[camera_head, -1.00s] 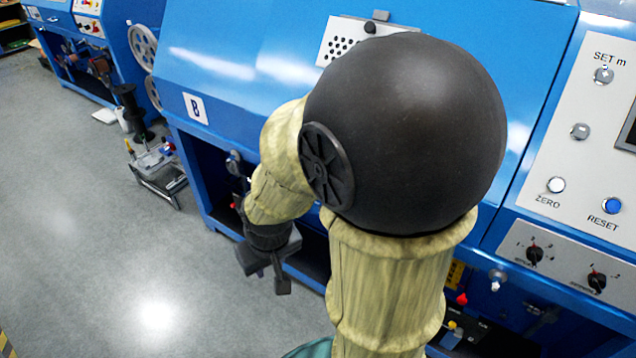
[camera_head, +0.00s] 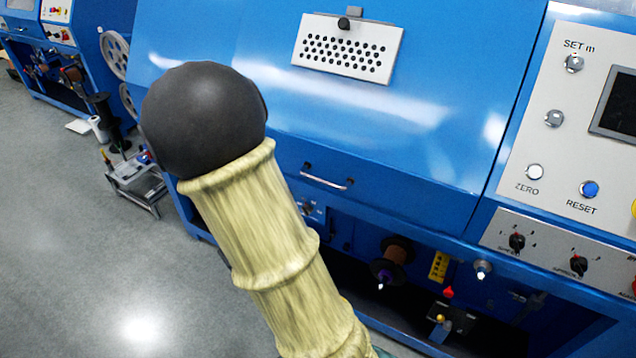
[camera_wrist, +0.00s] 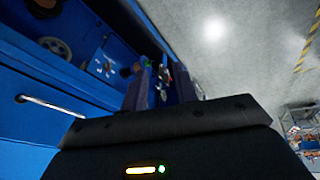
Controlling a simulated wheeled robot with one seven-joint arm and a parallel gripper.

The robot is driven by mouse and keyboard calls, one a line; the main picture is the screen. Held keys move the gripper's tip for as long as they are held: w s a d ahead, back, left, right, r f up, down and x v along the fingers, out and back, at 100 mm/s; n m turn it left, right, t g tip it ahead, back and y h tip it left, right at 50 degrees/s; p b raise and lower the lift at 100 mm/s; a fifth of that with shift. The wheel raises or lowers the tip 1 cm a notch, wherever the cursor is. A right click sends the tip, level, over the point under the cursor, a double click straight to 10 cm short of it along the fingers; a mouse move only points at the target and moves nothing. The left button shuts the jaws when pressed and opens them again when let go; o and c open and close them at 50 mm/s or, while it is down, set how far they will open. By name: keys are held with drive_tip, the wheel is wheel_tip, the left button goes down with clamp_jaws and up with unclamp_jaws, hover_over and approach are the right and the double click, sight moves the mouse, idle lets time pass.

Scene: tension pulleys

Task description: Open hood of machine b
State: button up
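The blue hood of machine b (camera_head: 400,135) is closed, with a perforated white plate near its top. Its silver bar handle (camera_head: 326,180) sits at the lower edge, right of my arm. The B label is hidden in the head view now. In the wrist view the handle (camera_wrist: 52,106) appears at the left, with blue hood panel around it. My gripper (camera_wrist: 160,80) shows two dark fingers apart with nothing between them; it is off to the side of the handle, not touching it. My arm hides the gripper in the head view.
A control panel with buttons and knobs (camera_head: 548,160) is at the right. Below the hood is an open bay with a spool (camera_head: 392,258) and fittings. A small cart (camera_head: 135,182) stands at the left. Grey floor (camera_head: 75,260) is clear.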

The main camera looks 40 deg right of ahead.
sight(317, 180)
drive_tip(key=w+d+f+n+t+h+b, duration=0.15)
drive_tip(key=w+d+f+h, duration=0.25)
drive_tip(key=d+h, duration=0.45)
drive_tip(key=w+d+r+n+h, duration=0.2)
drive_tip(key=d+r+h, duration=0.2)
drive_tip(key=d+r, duration=0.1)
drive_tip(key=shift+d+r+n+b, duration=0.15)
drive_tip(key=shift+r+n+b, duration=0.2)
drive_tip(key=shift+r, duration=0.2)
drive_tip(key=shift+d+t, duration=0.1)
drive_tip(key=shift+t, duration=0.15)
drive_tip(key=x, duration=1.7)
drive_tip(key=shift+w+d+r+p, duration=0.1)
drive_tip(key=shift+p, duration=0.25)
clamp_jaws()
